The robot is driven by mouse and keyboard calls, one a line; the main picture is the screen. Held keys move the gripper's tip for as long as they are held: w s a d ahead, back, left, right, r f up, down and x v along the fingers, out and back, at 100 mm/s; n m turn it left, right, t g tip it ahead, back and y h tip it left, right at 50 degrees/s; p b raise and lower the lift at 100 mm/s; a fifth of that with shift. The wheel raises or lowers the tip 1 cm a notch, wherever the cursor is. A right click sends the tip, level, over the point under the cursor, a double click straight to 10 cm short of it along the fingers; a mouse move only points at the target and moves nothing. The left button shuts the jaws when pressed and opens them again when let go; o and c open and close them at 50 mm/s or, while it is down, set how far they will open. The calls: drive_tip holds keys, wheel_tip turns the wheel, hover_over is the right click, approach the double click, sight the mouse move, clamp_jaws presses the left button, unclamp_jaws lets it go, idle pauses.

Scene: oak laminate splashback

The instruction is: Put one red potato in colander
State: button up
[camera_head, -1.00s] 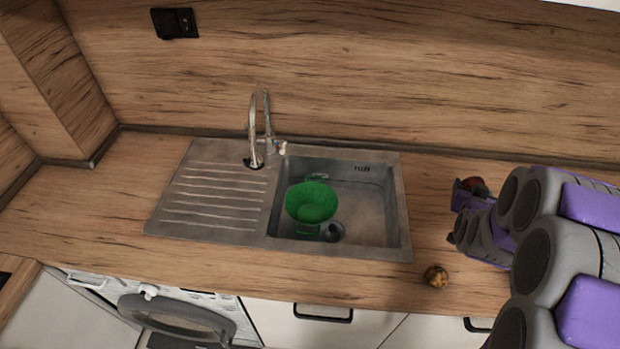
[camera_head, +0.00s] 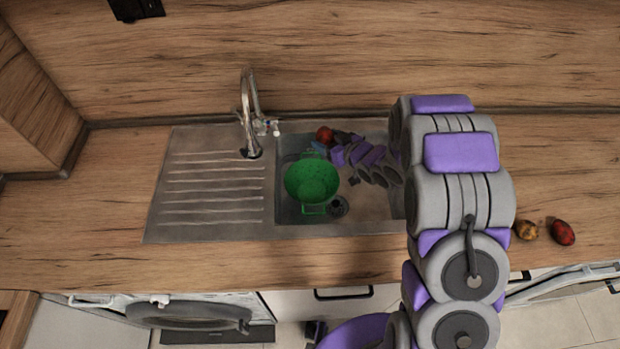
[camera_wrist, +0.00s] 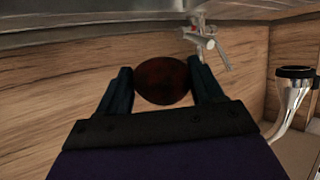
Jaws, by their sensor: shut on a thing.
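The green colander (camera_head: 312,182) stands in the sink basin, near the basin's left side. My gripper (camera_head: 327,143) is shut on a red potato (camera_head: 325,134) and holds it over the back of the sink, just behind the colander's rim. The wrist view shows the dark red potato (camera_wrist: 164,82) between the two fingers of my gripper (camera_wrist: 163,88). Another red potato (camera_head: 563,232) lies on the counter at the right. How high the held potato is above the basin is hard to tell.
The sink (camera_head: 210,228) has a ribbed drainboard on the left. A tap (camera_head: 250,115) rises behind it, close to my gripper; it also shows in the wrist view (camera_wrist: 290,95). A brown potato (camera_head: 526,230) lies beside the red one. The left counter is clear.

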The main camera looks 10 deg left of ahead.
sight(295, 170)
drive_tip(key=s+a+f, duration=0.1)
drive_tip(key=f, duration=0.4)
drive_tip(key=s+a+f+n+g+b, duration=0.1)
drive_tip(key=f, duration=0.4)
drive_tip(key=s+a+f+n+y+b, duration=0.1)
drive_tip(key=f, duration=0.5)
drive_tip(key=shift+s+a+f+g, duration=0.1)
drive_tip(key=shift+s+a+g, duration=0.15)
drive_tip(key=shift+g, duration=0.15)
drive_tip(key=x, duration=0.2)
drive_tip(key=b+x, duration=0.1)
drive_tip(key=x, duration=0.1)
drive_tip(key=shift+w+a+r, duration=0.15)
drive_tip(key=shift+a+r, duration=0.1)
drive_tip(key=shift+r, duration=0.1)
drive_tip(key=shift+f, duration=0.15)
drive_tip(key=shift+d, duration=0.1)
drive_tip(key=shift+f, duration=0.3)
drive_tip(key=o, duration=1.1)
